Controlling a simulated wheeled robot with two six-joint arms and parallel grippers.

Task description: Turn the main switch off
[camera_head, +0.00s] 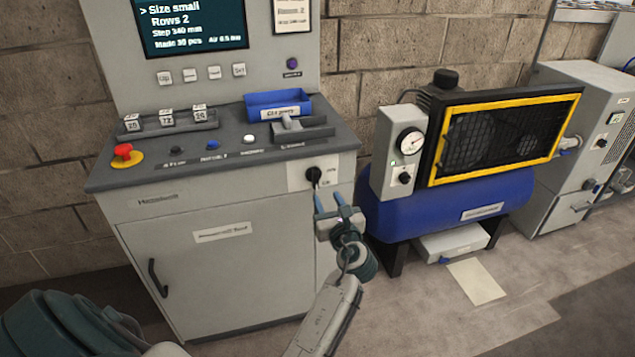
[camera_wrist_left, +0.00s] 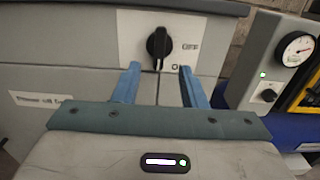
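The main switch (camera_head: 313,174) is a black rotary knob on a pale plate at the right end of the grey control cabinet's front. In the left wrist view the knob (camera_wrist_left: 159,43) stands roughly upright, with small labels to its right that are hard to read. My left gripper (camera_head: 333,200) is just below and in front of the knob, apart from it. Its two blue fingers (camera_wrist_left: 157,84) are spread with nothing between them, and the knob lies beyond their tips. My right gripper is not in view.
The cabinet top holds a red emergency button (camera_head: 123,152), a blue tray (camera_head: 277,105) and small buttons. A blue compressor (camera_head: 450,203) with a gauge and yellow-framed guard stands to the right. Floor in front of the compressor is mostly clear, with a paper sheet (camera_head: 477,281) lying there.

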